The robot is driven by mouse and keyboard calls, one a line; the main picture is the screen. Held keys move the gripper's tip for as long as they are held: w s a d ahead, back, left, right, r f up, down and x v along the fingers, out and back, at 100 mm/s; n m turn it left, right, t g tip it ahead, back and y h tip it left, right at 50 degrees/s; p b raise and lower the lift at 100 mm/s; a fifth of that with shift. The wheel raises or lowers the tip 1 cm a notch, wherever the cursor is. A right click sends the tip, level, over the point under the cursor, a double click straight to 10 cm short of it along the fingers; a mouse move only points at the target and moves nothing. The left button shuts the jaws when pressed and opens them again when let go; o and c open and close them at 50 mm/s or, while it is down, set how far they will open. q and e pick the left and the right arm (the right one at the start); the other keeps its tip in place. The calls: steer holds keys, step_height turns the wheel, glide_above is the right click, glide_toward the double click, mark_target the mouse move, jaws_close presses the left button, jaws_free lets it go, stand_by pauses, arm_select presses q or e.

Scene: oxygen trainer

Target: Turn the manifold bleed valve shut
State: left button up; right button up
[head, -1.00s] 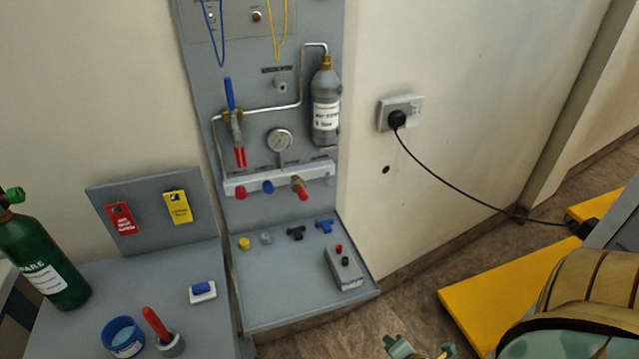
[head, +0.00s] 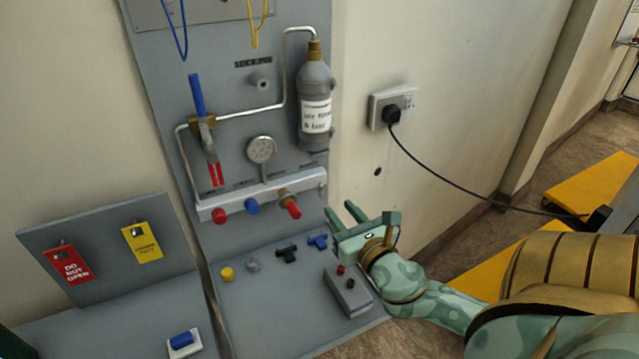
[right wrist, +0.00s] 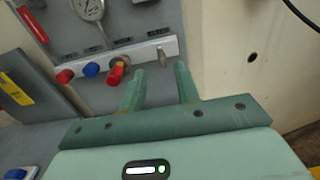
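The white manifold bar (head: 240,199) is fixed across the grey panel. It carries a red knob (head: 219,216), a blue knob (head: 252,206), a brass valve with a red end (head: 291,207) and a small metal fitting (head: 322,189) at its right end. I cannot read which one is the bleed valve. My right gripper (head: 341,211) is open and empty, just right of and below the bar's right end. In the right wrist view its fingers (right wrist: 160,69) point at the bar, with the small metal fitting (right wrist: 161,54) between and beyond the tips. My left gripper is not in view.
A grey bottle (head: 313,112) and a gauge (head: 262,150) sit above the bar. The shelf below holds a grey box (head: 348,292) and several small fittings. A black cable (head: 450,186) hangs from the wall socket. Red (head: 68,266) and yellow (head: 142,243) tags hang at left.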

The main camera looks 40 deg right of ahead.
mark_target(322, 189)
steer(key=b+x, duration=0.1)
steer(key=x, duration=0.9)
steer(key=shift+f, duration=0.1)
jaws_close()
